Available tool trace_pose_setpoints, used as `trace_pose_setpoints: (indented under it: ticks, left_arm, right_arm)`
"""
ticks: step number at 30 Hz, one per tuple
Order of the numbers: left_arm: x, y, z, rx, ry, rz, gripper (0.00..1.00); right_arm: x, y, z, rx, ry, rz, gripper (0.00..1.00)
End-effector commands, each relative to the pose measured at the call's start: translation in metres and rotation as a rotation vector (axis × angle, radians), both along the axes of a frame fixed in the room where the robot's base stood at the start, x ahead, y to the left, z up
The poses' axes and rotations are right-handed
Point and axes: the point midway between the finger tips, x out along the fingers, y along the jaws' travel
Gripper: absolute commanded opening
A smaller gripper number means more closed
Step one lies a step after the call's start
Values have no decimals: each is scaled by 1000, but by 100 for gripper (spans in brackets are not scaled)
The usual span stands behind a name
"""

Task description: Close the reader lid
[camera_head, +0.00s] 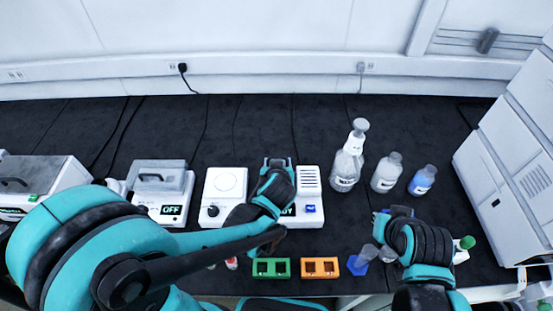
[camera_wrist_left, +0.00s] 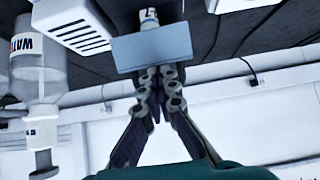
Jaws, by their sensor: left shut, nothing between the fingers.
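The reader is the white device (camera_head: 310,185) with a vented panel, a blue button and a small display partly hidden by my left arm. In the left wrist view its vented housing (camera_wrist_left: 80,25) shows at the top, and a flat grey-blue panel (camera_wrist_left: 150,47), apparently the raised lid, stands at the fingertips. My left gripper (camera_head: 278,163) is over the reader, and its fingers (camera_wrist_left: 160,75) are shut and empty, close to or touching the panel. Contact is hard to tell. My right gripper (camera_head: 395,213) is at the right near the tubes; its fingers are mostly hidden.
A stirrer-like device (camera_head: 226,183) and a device reading OFF (camera_head: 162,178) stand left of the reader. A spray bottle (camera_head: 347,165), a clear bottle (camera_head: 386,173) and a blue bottle (camera_head: 422,181) stand right. Green (camera_head: 271,268) and orange (camera_head: 320,267) racks lie in front.

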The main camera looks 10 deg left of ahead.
Motion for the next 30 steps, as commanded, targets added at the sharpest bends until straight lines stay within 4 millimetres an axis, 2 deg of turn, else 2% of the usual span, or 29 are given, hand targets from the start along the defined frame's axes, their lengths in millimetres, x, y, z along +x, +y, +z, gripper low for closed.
trace_pose_setpoints:
  ticks: [1,12,21,30]
  left_arm:
    - [-6,-1,-7,0,1,-1,0]
    - [-32,-7,-37,-1,1,-1,0]
    - [-41,-8,-54,-1,3,1,0]
    - [-44,-8,-60,-2,6,3,0]
  right_arm:
    - [0,0,-6,0,0,0,0]
    - [0,0,-33,0,0,0,0]
    - [0,0,-47,0,0,0,0]
    - [0,0,-52,0,0,0,0]
